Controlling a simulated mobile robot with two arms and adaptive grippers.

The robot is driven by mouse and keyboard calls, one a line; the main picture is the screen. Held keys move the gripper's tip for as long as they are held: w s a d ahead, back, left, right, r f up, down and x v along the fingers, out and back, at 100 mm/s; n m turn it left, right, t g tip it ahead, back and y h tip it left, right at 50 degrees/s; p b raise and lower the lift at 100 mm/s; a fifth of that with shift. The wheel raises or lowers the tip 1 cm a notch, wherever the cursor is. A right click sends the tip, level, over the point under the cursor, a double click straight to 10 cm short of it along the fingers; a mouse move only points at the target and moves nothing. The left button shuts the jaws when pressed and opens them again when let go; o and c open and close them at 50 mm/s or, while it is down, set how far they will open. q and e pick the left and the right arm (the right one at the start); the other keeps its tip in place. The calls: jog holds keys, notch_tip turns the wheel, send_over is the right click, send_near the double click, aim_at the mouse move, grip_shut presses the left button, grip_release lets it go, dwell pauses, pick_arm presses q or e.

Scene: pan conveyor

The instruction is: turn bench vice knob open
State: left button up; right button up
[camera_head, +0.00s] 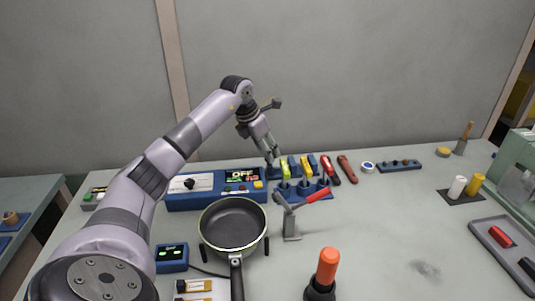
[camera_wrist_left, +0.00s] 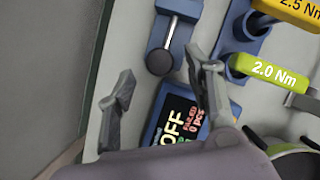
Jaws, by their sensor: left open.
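The blue bench vice (camera_wrist_left: 172,30) shows at the top of the left wrist view, with a dark round knob (camera_wrist_left: 158,62) at its near end. My left gripper (camera_wrist_left: 161,66) is open and empty. Its two fingers stand apart on either side of the knob in that view; I cannot tell how far above the knob they are. In the head view my left gripper (camera_head: 272,155) points down at the back of the table, beside the control box, and largely hides the vice. My right gripper is not in view.
A blue control box (camera_head: 213,203) with an OFF display stands left of the gripper. Torque drivers, one a green 2.0 Nm driver (camera_wrist_left: 270,71), stand close on the right. A pan (camera_head: 233,225) and a red-handled clamp (camera_head: 292,220) are nearer. The table's right middle is mostly clear.

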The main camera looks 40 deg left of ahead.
pick_arm(q)
jog(key=shift+x, duration=1)
jog(key=shift+w+f, duration=0.15)
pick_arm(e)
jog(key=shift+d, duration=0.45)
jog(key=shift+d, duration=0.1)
pick_arm(q)
jog(key=shift+c, duration=0.4)
